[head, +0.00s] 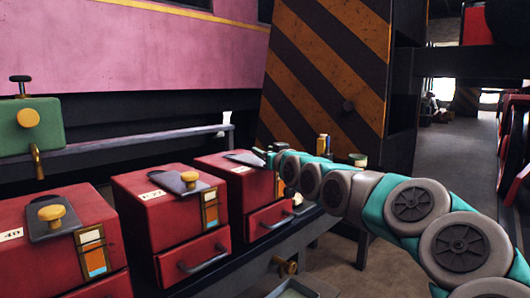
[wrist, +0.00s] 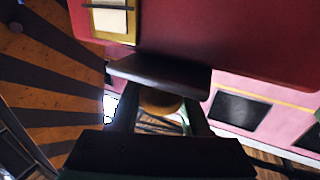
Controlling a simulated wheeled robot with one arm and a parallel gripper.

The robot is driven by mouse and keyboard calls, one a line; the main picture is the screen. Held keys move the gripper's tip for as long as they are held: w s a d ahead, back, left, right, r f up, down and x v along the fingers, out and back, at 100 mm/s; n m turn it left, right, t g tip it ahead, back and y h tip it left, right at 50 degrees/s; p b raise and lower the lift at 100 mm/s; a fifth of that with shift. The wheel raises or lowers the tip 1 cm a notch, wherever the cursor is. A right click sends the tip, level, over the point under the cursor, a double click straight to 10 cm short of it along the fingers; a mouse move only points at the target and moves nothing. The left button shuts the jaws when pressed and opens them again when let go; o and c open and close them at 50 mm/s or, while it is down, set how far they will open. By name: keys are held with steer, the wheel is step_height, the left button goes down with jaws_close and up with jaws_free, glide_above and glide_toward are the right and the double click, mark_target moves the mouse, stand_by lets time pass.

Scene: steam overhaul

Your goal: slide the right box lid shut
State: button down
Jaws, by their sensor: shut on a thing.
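The right red box (head: 245,190) stands on the bench at the end of a row of three. Its dark grey sliding lid (head: 242,158) lies on its top; the edge of the lid also shows in the wrist view (wrist: 160,74). A rounded yellow-brown knob (wrist: 160,103) sits at the lid, between the two fingers of my gripper (wrist: 161,113). My gripper is shut on this knob. In the head view my arm reaches in from the right, and my wrist hides the knob and part of the lid's right end.
The middle box (head: 150,222) and left box (head: 40,255) have similar lids with yellow knobs. A black-and-orange striped panel (head: 325,70) rises behind the right box. Small tins (head: 357,159) stand right of it.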

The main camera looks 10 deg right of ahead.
mark_target(258, 163)
steer(key=w+a+p, duration=0.2)
steer(key=w, duration=0.1)
steer(key=w+a+p, duration=0.2)
steer(key=shift+w, duration=0.25)
steer(key=shift+c, duration=1.9)
jaws_free()
steer(key=shift+a, duration=0.1)
steer(key=b+v, duration=0.1)
steer(key=v, duration=0.5)
steer(key=shift+s, duration=0.2)
steer(key=shift+s+d+b, duration=0.25)
steer(key=shift+s+b, duration=0.05)
steer(key=shift+s, duration=0.3)
